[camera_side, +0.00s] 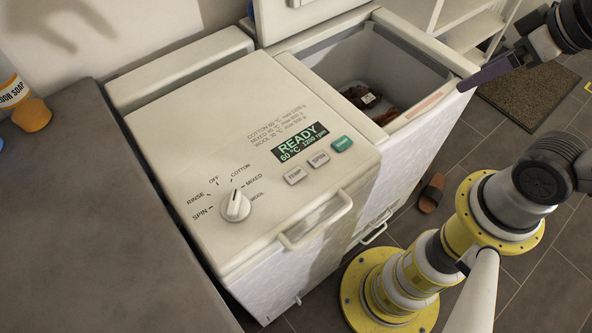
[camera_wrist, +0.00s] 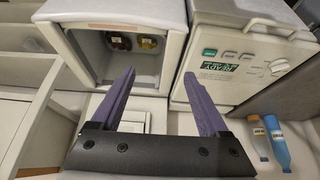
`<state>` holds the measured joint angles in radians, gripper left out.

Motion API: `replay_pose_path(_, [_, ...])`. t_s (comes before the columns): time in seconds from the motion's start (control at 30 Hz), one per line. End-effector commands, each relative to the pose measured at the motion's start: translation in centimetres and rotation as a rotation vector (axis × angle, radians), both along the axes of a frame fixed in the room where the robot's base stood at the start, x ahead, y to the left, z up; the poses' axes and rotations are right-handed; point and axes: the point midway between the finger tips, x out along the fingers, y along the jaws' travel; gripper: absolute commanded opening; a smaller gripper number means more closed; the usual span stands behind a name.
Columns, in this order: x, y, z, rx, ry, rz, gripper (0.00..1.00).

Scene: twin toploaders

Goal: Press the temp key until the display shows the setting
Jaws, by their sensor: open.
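The closed toploader (camera_side: 170,110) has a panel with grey TEMP (camera_side: 295,175) and SPIN (camera_side: 319,158) keys and a teal key (camera_side: 342,144). Its display (camera_side: 300,143) reads READY, 60 °C, 1200 rpm. The white knob (camera_side: 235,206) is ringed by SPIN, RINSE, OFF, COTTON, MIXED and WOOL; its exact setting is unclear. In the wrist view the TEMP key (camera_wrist: 246,57) is the grey one nearest the knob (camera_wrist: 279,66). My gripper (camera_wrist: 160,74) is open and empty. In the side view its purple fingers (camera_side: 484,72) are by the open machine's right rim, away from the keys.
The second toploader (camera_side: 362,62) stands open beside the first, with dark items inside. A raised handle (camera_side: 318,222) fronts the closed machine. A sandal (camera_side: 431,192) lies on the floor.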

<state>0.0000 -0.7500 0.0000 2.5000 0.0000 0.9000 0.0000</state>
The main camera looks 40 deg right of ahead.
Motion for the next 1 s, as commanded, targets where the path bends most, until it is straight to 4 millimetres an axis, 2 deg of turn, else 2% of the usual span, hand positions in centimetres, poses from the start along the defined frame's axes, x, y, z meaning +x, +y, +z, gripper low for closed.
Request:
replay_pose_path(0.03, [0.0,0.0,0.0,0.0,0.0,0.0,0.67])
replay_pose_path(0.07, [0.0,0.0,0.0,0.0,0.0,0.0,0.62])
replay_pose_path(0.4, [0.0,0.0,0.0,0.0,0.0,0.0,0.01])
replay_pose_path(1.0, [0.0,0.0,0.0,0.0,0.0,0.0,0.0])
